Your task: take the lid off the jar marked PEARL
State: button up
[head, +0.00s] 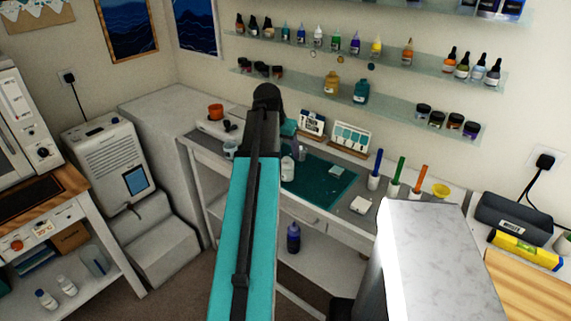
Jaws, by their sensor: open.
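I cannot pick out the jar marked PEARL, as the labels are too small to read. Small dark-lidded jars stand on the lower glass shelf (392,112). One group, including a jar (437,119) and a purple one (471,131), is at its right end. Another group, including a jar (262,69), is at its left end. All these jars appear closed. My teal arm rises through the middle of the view and hides part of the desk. My gripper is not visible.
The desk holds a green cutting mat (325,190), a white bottle (287,168), cards on stands (351,138) and upright coloured tools (398,176). An orange cup (216,112) stands at the left. Dropper bottles (463,66) line the upper shelf. A pale block (435,250) fills the right foreground.

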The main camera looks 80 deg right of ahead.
aim_at(285, 159)
jog(key=shift+f, duration=0.15)
jog(key=shift+p+x, duration=0.85)
jog(key=shift+x, duration=1.65)
jog(key=shift+a, duration=0.15)
jog(key=c, duration=1.1)
